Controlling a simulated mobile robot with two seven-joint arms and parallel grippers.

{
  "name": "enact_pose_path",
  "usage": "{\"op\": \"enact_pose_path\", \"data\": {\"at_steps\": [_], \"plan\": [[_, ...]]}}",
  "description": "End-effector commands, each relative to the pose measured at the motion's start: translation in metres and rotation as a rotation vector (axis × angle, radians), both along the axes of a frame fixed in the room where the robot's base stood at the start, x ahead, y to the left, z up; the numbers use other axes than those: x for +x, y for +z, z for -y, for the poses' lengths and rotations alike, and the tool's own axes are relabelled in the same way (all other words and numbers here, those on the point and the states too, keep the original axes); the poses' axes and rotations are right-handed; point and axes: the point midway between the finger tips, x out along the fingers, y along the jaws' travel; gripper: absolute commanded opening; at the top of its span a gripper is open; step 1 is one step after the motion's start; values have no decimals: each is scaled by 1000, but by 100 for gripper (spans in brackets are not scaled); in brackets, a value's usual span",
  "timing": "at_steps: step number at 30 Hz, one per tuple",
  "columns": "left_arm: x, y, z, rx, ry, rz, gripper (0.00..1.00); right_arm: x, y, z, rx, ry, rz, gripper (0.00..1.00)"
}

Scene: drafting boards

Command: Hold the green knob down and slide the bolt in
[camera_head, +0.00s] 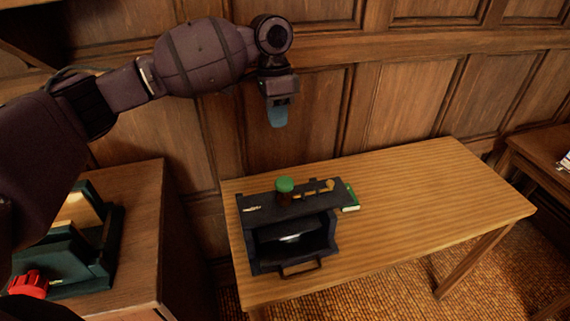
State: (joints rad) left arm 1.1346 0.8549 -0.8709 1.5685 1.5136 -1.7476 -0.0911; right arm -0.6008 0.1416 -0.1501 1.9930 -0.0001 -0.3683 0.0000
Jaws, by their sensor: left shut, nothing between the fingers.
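The green knob (284,184) stands on top of a dark box (252,236) at the left end of the wooden table. A brass-coloured bolt (318,190) lies along the box's top, to the right of the knob. The box has an open front cavity and a handle at its lower front edge. My left gripper (278,118) is shut and empty, pointing down in the air above the knob and clear of it. My right gripper is out of view.
The table (430,200) is bare to the right of the box. A green-edged item (350,198) sits by the box's right side. A cabinet at left holds a dark green device with a red knob (28,284). Wood panelling stands behind the table.

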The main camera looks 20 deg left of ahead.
Motion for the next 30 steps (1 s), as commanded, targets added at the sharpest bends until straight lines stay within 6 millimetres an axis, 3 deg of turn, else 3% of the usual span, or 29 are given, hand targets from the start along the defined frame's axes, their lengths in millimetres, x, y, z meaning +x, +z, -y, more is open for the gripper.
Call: {"op": "enact_pose_path", "data": {"at_steps": [11,30], "plan": [[-1,-6,1,-1,0,-1,0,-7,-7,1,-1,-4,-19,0],[-13,-108,12,-1,0,-2,0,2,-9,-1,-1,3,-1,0]]}}
